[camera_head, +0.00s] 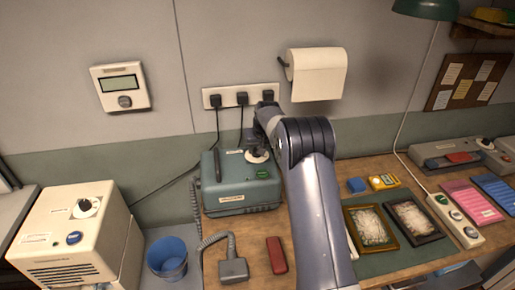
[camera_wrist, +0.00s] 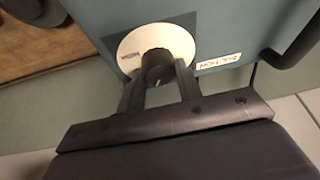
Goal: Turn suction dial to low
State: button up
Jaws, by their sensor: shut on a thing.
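A teal box (camera_head: 240,185) stands on the wooden bench, with a black dial on a white round plate (camera_head: 257,156) on its top. In the wrist view the black dial (camera_wrist: 157,62) sits between the two fingers of my gripper (camera_wrist: 158,78), which is shut on it. The dial's pale mark points toward my gripper. The white plate (camera_wrist: 133,47) bears small print, too small to read. In the head view my arm hides part of the dial and most of the gripper.
A beige unit (camera_head: 70,235) with its own dial (camera_head: 86,206) stands at left, near a blue bucket (camera_head: 167,258). A corded grey block (camera_head: 233,270) and red case (camera_head: 277,255) lie in front of the box. Picture frames (camera_head: 414,220) lie right of my arm.

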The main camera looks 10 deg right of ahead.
jog(key=n+y+b, duration=0.1)
jog(key=n, duration=0.1)
jog(key=shift+n, duration=0.4)
jog(key=shift+d+n+g+y+b, duration=0.1)
jog(key=shift+n+g+y+b, duration=0.3)
jog(key=shift+n, duration=1)
jog(key=o, duration=1)
jog(key=shift+c, duration=0.2)
jog(key=shift+r, duration=0.1)
